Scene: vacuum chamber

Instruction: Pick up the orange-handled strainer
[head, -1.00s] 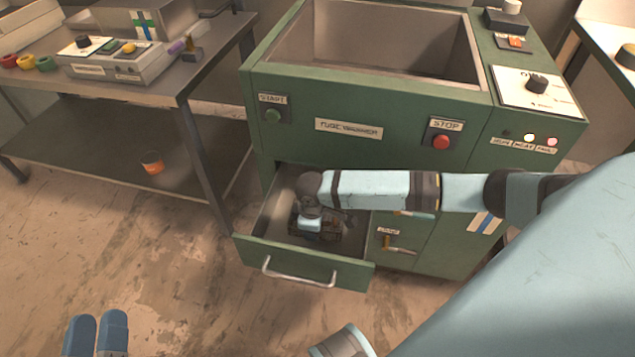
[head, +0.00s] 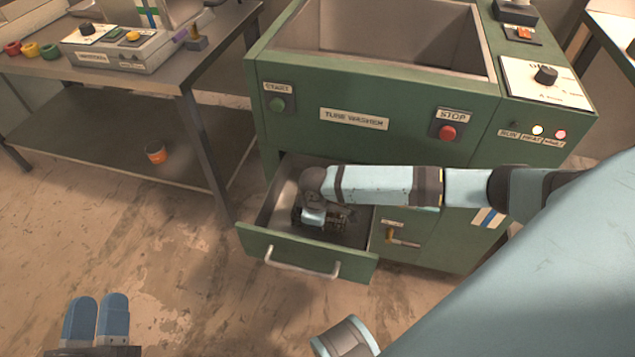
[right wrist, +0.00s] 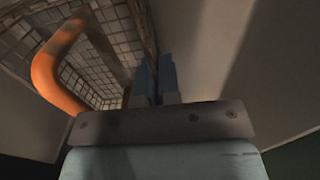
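The strainer is a square-mesh metal basket (right wrist: 108,40) with a thick curved orange handle (right wrist: 48,68), at the left of the right wrist view. My right gripper (right wrist: 156,78) is down in the open drawer (head: 300,257). Its blue fingers are close together beside the basket's right edge, and the handle is left of them, not between them. I cannot tell whether the basket's edge is between the fingers. In the head view my right arm hides most of the strainer. My left gripper (head: 97,318) is shut and empty, at the lower left over the floor.
The drawer belongs to a green tube washer (head: 400,130) with an open basin on top. A grey bench (head: 140,85) with a control box (head: 115,52) stands left. An orange can (head: 155,152) is on its lower shelf. The floor left of the drawer is clear.

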